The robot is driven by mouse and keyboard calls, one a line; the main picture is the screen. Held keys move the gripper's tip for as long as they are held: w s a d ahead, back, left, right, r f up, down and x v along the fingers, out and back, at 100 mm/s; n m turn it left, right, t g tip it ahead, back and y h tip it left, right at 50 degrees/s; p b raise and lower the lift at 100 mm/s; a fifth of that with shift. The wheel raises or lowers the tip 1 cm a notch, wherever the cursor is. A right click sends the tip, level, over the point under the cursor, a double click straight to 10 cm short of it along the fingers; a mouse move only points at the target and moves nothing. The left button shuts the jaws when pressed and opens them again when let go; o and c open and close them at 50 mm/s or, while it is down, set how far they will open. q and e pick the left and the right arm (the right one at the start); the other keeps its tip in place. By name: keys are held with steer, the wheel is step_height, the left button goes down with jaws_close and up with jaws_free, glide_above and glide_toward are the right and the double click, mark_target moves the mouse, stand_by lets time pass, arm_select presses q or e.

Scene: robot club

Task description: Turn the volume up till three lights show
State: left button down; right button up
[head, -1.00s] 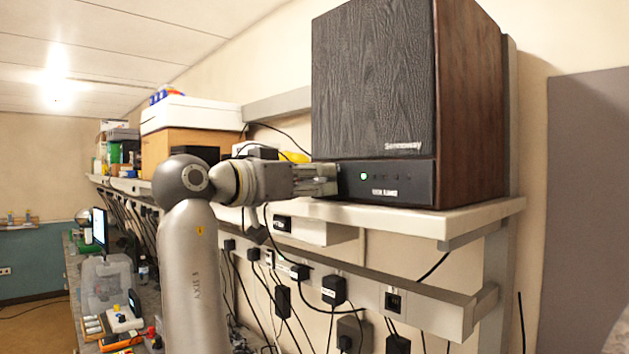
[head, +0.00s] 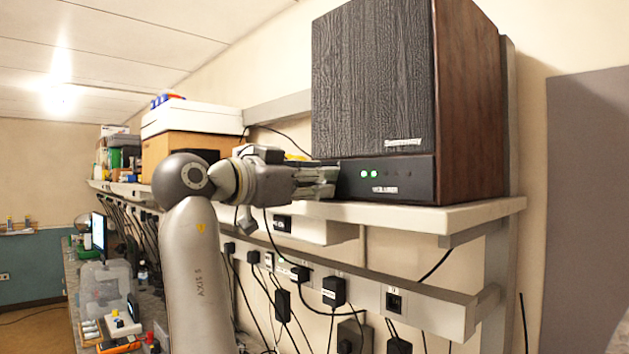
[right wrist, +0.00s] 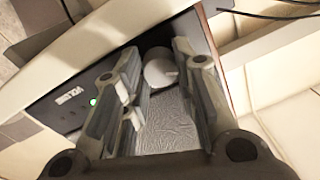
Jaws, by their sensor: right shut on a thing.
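A large black speaker (head: 372,85) with wooden sides stands on the wall shelf. My right gripper (head: 328,180) reaches the left end of this panel. In the right wrist view its fingers stand on both sides of a pale round volume knob (right wrist: 160,69), shut on it. The head view hides the knob behind the fingers. One green light (right wrist: 92,102) shows beside a finger in the wrist view. My left gripper is out of view.
The white shelf (head: 470,213) runs along the wall under the speaker. Boxes (head: 190,118) stand on it further left. Black plugs and hanging cables (head: 333,292) fill the wall below. A grey panel (head: 590,200) stands at the right.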

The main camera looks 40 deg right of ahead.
steer(key=o, duration=1.1)
steer(key=shift+c, duration=0.2)
steer(key=s+a, duration=0.1)
steer(key=a, duration=1.1)
steer(key=shift+s+f, duration=0.15)
steer(key=shift+s, duration=0.1)
